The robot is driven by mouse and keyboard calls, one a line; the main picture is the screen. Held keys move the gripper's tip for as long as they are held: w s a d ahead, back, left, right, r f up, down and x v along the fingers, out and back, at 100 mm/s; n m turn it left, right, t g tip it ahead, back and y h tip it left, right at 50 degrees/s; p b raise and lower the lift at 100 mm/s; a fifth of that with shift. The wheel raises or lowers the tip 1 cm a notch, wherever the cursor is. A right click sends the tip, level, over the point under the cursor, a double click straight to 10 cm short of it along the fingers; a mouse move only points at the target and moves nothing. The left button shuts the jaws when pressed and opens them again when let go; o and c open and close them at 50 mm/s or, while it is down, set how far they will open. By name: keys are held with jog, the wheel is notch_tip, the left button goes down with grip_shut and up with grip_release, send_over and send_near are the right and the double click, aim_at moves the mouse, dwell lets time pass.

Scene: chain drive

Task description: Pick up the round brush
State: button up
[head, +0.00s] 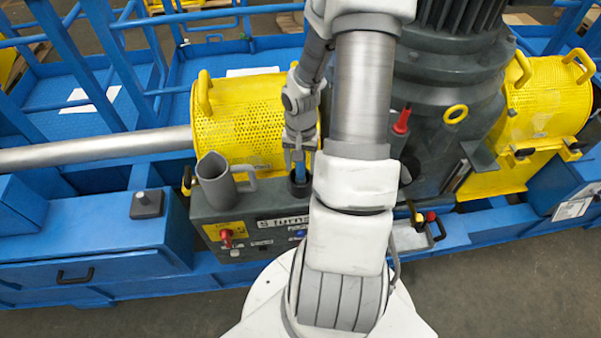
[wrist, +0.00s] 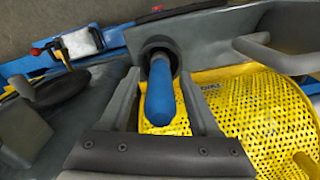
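A blue handle (wrist: 160,92), which I take to be the round brush's, stands in a dark round holder (wrist: 159,52) in the wrist view. Its lower end is hidden inside the holder. In the head view the handle (head: 300,173) shows small below my gripper (head: 298,158), above the holder (head: 299,187) on the grey control box. In the wrist view my gripper (wrist: 163,88) is open, with one finger on each side of the handle and gaps visible between. I cannot tell how deep the handle reaches between the fingers.
A grey mug (head: 223,182) stands on the control box (head: 265,212), left of the holder. A yellow perforated guard (head: 230,115) is close behind.

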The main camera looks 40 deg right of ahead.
grip_shut()
